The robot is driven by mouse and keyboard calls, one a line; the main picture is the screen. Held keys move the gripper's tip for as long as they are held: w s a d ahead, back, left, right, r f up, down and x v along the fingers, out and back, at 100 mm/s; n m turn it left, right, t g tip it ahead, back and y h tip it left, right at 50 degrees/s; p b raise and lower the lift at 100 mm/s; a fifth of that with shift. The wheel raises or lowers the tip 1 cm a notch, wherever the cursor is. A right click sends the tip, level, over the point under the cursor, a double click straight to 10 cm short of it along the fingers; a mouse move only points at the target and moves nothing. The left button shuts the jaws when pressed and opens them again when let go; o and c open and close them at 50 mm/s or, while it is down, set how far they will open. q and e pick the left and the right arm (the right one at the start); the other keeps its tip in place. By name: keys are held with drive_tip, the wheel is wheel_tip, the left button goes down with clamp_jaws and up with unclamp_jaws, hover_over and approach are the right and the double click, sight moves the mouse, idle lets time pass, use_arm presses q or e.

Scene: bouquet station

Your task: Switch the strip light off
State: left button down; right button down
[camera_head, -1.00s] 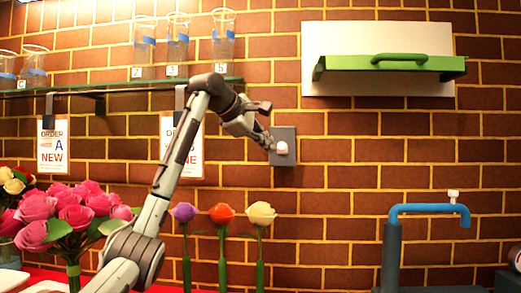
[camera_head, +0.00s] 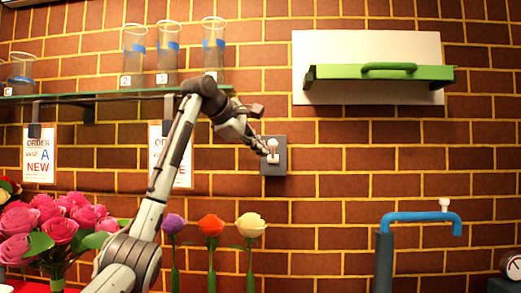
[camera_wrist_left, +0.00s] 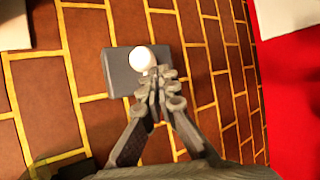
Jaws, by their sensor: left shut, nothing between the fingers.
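The wall switch is a grey plate (camera_head: 279,168) with a white-knobbed lever (camera_head: 272,144) on the brick wall. The lever's knob is in the upper half of the plate, above its pale base. In the left wrist view the plate (camera_wrist_left: 118,72) and round white knob (camera_wrist_left: 142,59) lie just beyond the fingertips. My left gripper (camera_head: 266,153) is shut and empty, its tips at the plate just below the knob; it also shows in the left wrist view (camera_wrist_left: 160,82). I cannot tell whether it touches the lever. A sliver of the pale strip light (camera_head: 20,2) shows at the top left.
A glass shelf (camera_head: 100,94) with several glass cylinders runs above my left arm. A green-handled panel (camera_head: 380,72) is at upper right, and a blue tap (camera_head: 420,216) at lower right. Pink flowers (camera_head: 60,230) and three single blooms (camera_head: 211,224) stand below.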

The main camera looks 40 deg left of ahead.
use_arm(q)
drive_tip(key=shift+s, duration=0.1)
drive_tip(key=v, duration=1.2)
